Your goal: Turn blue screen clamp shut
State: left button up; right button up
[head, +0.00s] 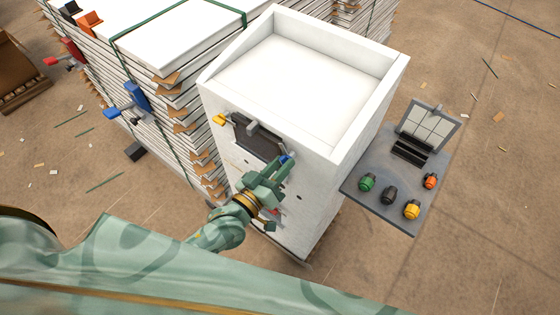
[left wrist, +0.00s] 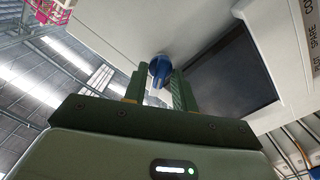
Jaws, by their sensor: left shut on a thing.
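The blue screen clamp (head: 288,159) is on the front of the white machine, at the right end of the dark screen (head: 256,137). In the head view my left gripper mostly covers it. In the left wrist view the blue clamp (left wrist: 159,69) sits between the two green fingers, against the white face. My left gripper (head: 279,168) is shut on it. A yellow clamp (head: 219,119) is at the screen's left end. The exact turn of the blue clamp is hard to tell. My right gripper is not in view.
The white machine (head: 372,85) has an open hopper top. A grey side panel (head: 372,210) with several coloured knobs and a raised framed lid (head: 430,125) juts out at right. Strapped stacks of white sheets (head: 150,75) stand close at left, with red and blue handled tools.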

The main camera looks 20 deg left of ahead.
pick_arm(q)
jog(key=n+p, duration=0.1)
jog(key=n, duration=0.1)
jog(key=shift+r+n, duration=0.1)
jog(key=shift+n, duration=0.3)
jog(key=shift+a+f+n+p, duration=0.1)
jog(key=shift+f+n+p, duration=0.1)
jog(key=shift+n, duration=1.95)
jog(key=shift+f+n+p, duration=0.1)
jog(key=shift+n+p, duration=0.05)
jog(key=shift+n, duration=2.3)
jog(key=o, duration=0.7)
jog(key=shift+c, duration=0.2)
